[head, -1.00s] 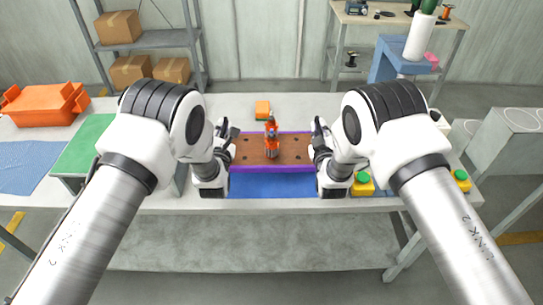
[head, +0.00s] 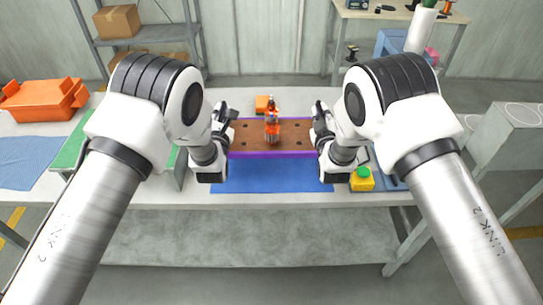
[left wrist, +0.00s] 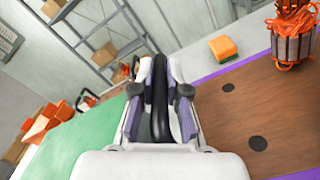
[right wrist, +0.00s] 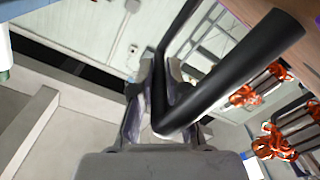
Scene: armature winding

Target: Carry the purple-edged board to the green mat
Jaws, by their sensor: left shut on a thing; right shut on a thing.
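The brown board with purple edges (head: 255,137) is level between my two grippers, above a blue mat (head: 270,178). An armature with orange windings (head: 272,128) stands upright on it. My left gripper (head: 227,122) is shut on a black bar handle (left wrist: 160,105) at the board's left end. My right gripper (head: 318,122) is shut on the black bar handle (right wrist: 235,75) at its right end. The green mat (head: 70,152) lies to the left, partly hidden by my left arm; it also shows in the left wrist view (left wrist: 85,130).
An orange block (head: 262,103) sits just behind the board. An orange bin (head: 42,98) and a blue cloth (head: 30,165) are at the far left. A yellow box with a green button (head: 362,180) stands near my right gripper. Shelves stand behind.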

